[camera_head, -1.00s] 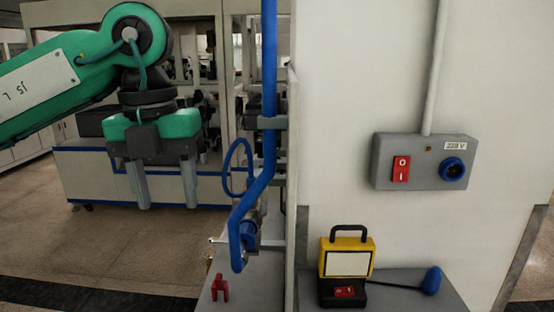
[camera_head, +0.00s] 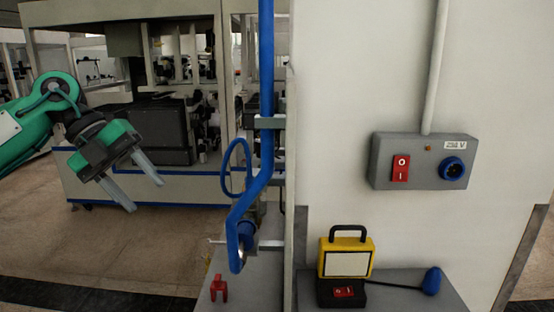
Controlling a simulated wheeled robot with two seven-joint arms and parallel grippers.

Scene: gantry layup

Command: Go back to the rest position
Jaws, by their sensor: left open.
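My left gripper (camera_head: 139,188) is at the left of the head view, on my green arm. Its two grey fingers are apart and empty, tilted down and to the right. It is in open air, clear of the blue pipe and the wall. My right gripper is not in the view.
A blue pipe (camera_head: 267,100) runs down beside a white wall (camera_head: 340,90). On the wall is a grey socket box (camera_head: 386,178) with a red switch. A yellow lamp (camera_head: 358,246) and a blue plug (camera_head: 432,281) are on a grey shelf. A red clip (camera_head: 219,289) stands left.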

